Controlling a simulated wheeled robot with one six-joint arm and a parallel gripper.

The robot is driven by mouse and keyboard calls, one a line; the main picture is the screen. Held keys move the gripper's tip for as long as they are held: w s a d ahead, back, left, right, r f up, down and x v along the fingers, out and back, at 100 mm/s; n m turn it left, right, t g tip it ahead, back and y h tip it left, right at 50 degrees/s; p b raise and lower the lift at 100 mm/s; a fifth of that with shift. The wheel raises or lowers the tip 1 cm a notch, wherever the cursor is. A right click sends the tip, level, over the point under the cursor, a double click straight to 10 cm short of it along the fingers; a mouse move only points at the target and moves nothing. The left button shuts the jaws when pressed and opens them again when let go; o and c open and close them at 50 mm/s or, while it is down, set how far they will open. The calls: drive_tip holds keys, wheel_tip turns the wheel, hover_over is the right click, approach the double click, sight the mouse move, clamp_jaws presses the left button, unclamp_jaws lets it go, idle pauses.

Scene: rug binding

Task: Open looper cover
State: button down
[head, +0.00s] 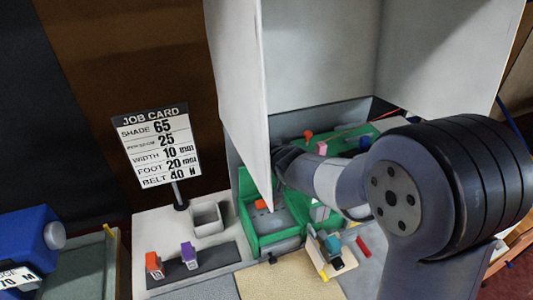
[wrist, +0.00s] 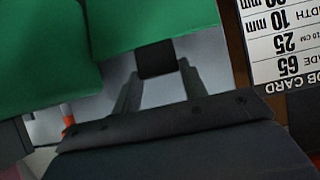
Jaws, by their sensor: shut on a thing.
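The green machine (head: 250,238) stands inside a tall pale cabinet in the head view. In the wrist view a green panel (wrist: 150,22), likely the looper cover, fills the top, with a dark tab (wrist: 157,58) at its lower edge. My gripper (wrist: 158,68) has a finger on either side of this tab and is shut on it. In the head view the fingertips and tab are hidden behind my arm and the pale door. I cannot tell how far the cover is open.
A large pale door (head: 235,75) hangs close left of my arm. A job card (head: 155,145) stands on a post at left. An orange block (head: 154,265) and a purple block (head: 189,256) sit on a dark strip. A small open box (head: 208,218) stands behind them.

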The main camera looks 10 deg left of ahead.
drive_tip(key=c, duration=1.3)
unclamp_jaws()
drive_tip(key=shift+w+a+r, duration=0.1)
drive_tip(key=shift+r, duration=0.25)
drive_tip(key=o, duration=0.5)
drive_tip(key=shift+f, duration=0.15)
drive_tip(key=p+v, duration=0.2)
drive_tip(key=v, duration=0.9)
drive_tip(key=shift+p, duration=0.4)
drive_tip(key=shift+f, duration=0.1)
